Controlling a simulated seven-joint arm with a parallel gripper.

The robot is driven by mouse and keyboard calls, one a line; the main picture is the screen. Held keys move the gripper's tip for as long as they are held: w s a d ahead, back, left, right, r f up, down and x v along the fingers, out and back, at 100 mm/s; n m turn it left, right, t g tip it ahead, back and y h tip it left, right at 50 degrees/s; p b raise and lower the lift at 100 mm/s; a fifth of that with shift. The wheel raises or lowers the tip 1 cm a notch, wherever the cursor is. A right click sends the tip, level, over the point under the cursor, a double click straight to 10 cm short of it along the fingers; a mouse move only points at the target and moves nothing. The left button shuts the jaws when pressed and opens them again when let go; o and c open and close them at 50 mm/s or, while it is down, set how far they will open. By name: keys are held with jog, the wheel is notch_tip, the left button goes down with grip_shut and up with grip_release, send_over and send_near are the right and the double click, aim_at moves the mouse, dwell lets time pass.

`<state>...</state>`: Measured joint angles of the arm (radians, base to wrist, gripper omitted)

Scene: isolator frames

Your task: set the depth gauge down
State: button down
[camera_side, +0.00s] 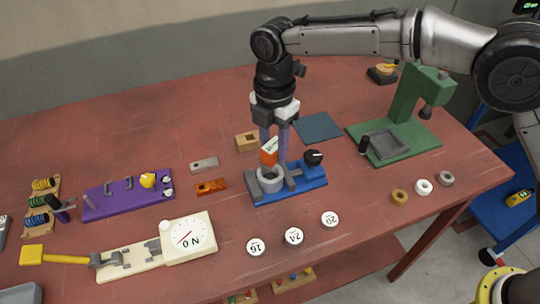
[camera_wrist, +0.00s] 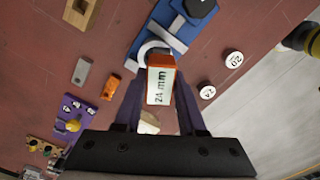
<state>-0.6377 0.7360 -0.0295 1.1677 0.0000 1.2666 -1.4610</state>
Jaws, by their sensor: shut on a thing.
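The depth gauge (camera_side: 269,152) is an orange block with a white label. In the wrist view the gauge (camera_wrist: 160,87) reads "24 mm". My gripper (camera_side: 274,160) is shut on it, with one purple finger on each side; the fingers also show in the wrist view (camera_wrist: 158,108). The gauge is over a grey ring-shaped part (camera_side: 269,180) on a blue fixture (camera_side: 290,188) with a black knob. I cannot tell whether its lower end touches the ring or is inside it.
White discs marked 16 (camera_side: 255,247), 24 (camera_side: 293,236) and 20 (camera_side: 329,219) lie in front. A dial instrument (camera_side: 190,238) and purple rack (camera_side: 126,195) are left. A green press (camera_side: 395,140) stands right. A dark blue mat (camera_side: 318,127) lies bare behind.

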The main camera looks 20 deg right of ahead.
aim_at(270, 159)
jog(key=shift+w+a+f, duration=0.15)
jog(key=shift+w+f, duration=0.05)
jog(key=shift+f, duration=0.75)
jog(key=shift+w+a+f, duration=0.15)
jog(key=shift+f, duration=0.75)
jog(key=shift+f, duration=0.15)
jog(key=shift+c, duration=2.4)
grip_release()
jog(key=shift+f, duration=0.1)
notch_tip(270, 159, up, 13)
jog(key=shift+s+r, duration=0.1)
jog(key=shift+r, duration=0.05)
jog(key=shift+d+r, duration=0.1)
jog(key=shift+r, duration=0.2)
